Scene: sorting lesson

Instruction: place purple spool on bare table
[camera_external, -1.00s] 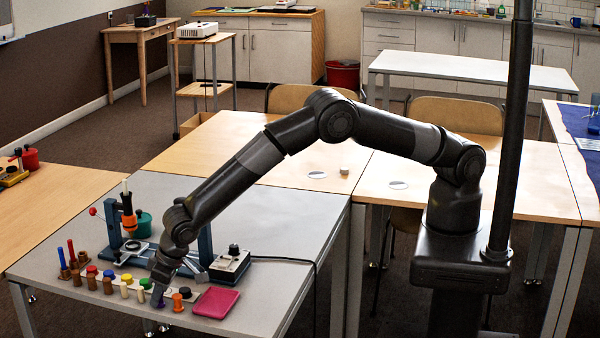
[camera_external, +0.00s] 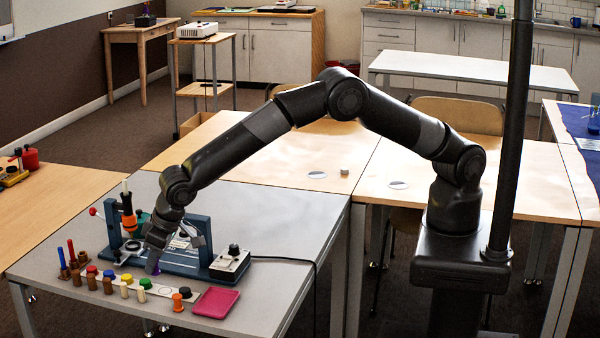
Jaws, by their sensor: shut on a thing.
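My gripper (camera_external: 153,265) is in the external view at the front left, above the grey table (camera_external: 285,230) and just behind a row of small coloured pieces. It points down and is shut on the purple spool (camera_external: 156,268). Only a sliver of purple shows at the fingertips; the fingers hide the rest. I cannot tell exactly how high the spool is above the surface. Bare grey tabletop shows to the right of the pink tray and behind the blue-framed device.
A blue-framed device (camera_external: 185,262) with a grey box stands right behind my gripper. Coloured-top pegs and a pale strip (camera_external: 178,290) lie in front. An orange spool (camera_external: 178,302) and a pink tray (camera_external: 216,301) are at the right front. A black cable crosses the table.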

